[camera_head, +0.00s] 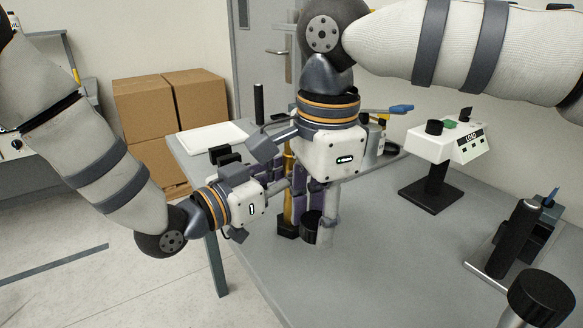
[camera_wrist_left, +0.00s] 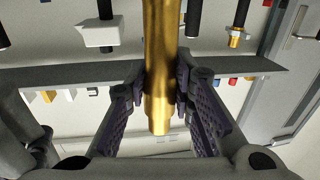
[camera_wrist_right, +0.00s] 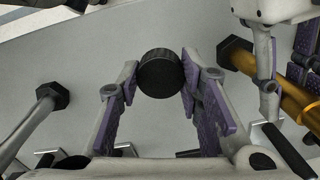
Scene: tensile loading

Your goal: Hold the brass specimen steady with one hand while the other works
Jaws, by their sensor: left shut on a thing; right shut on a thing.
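The brass specimen (camera_head: 288,195) stands upright near the table's left edge, partly hidden behind my grippers. My left gripper (camera_head: 287,184) is shut on it from the side. In the left wrist view the brass specimen (camera_wrist_left: 161,60) runs between the left gripper's purple pads (camera_wrist_left: 162,88). My right gripper (camera_head: 318,215) points down just right of the specimen. In the right wrist view its fingers (camera_wrist_right: 160,85) are shut on a round black knob (camera_wrist_right: 160,72), one pad on each side. The brass specimen also shows at the right of that view (camera_wrist_right: 293,97), beside the left gripper's fingers.
A white box marked LOAD (camera_head: 449,141) stands on a black base at the back right. A black handle (camera_head: 515,240) and a black-topped post (camera_head: 540,298) stand at the right. A white board (camera_head: 212,137) lies at the back left. The table's middle (camera_head: 400,260) is clear.

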